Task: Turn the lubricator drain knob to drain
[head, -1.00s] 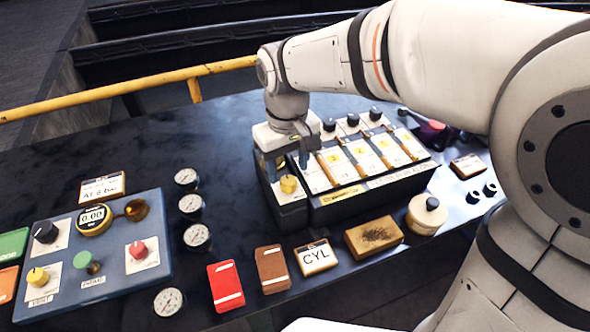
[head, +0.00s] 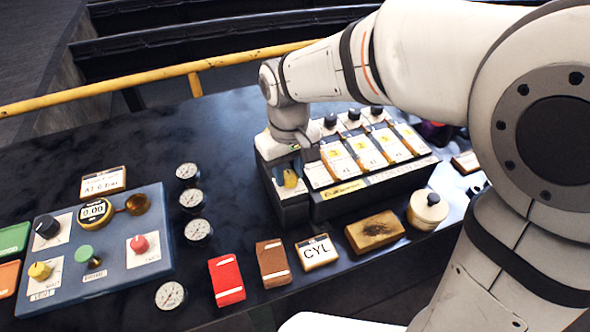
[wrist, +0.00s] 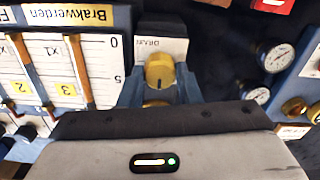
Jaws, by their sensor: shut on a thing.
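The lubricator drain knob is a small brass-yellow knob (head: 290,179) on the left end of the dark lubricator block (head: 345,203). In the wrist view the knob (wrist: 159,71) sits between my two blue-grey fingers, in front of a white plate reading "DRAIN". My gripper (head: 288,172) comes down on it from above and is shut on the knob. The fingers hide part of the knob and its plate, so its exact setting is hard to read.
Tall sight glasses with black knobs (head: 352,118) stand right beside my gripper. Gauges (head: 197,230) and a blue control panel (head: 130,262) lie left. Red (head: 226,278) and brown (head: 272,263) blocks, a CYL plate (head: 316,252) and a brush (head: 374,232) lie in front.

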